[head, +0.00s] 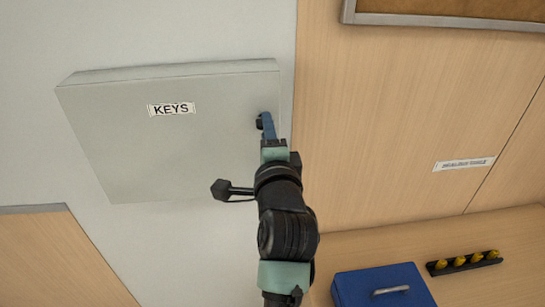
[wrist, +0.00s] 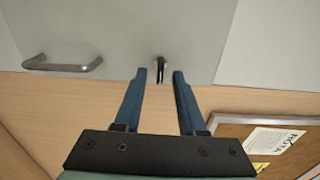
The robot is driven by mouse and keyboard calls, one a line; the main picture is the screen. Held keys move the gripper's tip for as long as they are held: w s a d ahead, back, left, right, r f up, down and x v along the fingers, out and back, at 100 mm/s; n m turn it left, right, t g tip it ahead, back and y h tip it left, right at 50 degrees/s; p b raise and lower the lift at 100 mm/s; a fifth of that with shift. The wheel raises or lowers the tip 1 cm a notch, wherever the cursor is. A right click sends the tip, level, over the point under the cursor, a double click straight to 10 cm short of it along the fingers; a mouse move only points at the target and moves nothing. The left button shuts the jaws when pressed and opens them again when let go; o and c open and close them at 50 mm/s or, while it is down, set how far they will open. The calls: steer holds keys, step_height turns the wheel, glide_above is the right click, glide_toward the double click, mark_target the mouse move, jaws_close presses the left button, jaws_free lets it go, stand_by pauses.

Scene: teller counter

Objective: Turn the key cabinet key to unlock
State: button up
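The key cabinet (head: 190,140) is a pale grey wall box with a KEYS label. In the wrist view its door (wrist: 120,25) fills the upper part, and a small dark key (wrist: 160,68) sits in a round lock near the door's edge. My gripper (wrist: 159,76) is open, with one blue finger on each side of the key and a gap to it on both sides. In the head view my gripper (head: 265,122) is at the cabinet's right edge and hides the key. I cannot tell how deep the fingertips reach along the key.
A grey bar handle (wrist: 65,65) is on the door left of the key in the wrist view. Wood panelling (head: 390,110) lies right of the cabinet, with a cork board (head: 450,18) above. A blue box (head: 350,290) and a black rack (head: 464,263) with yellow pieces are below.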

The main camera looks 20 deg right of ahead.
steer(key=b+v, duration=0.3)
steer(key=v, duration=0.8)
steer(key=shift+s+b, duration=0.3)
steer(key=shift+a+r, duration=0.1)
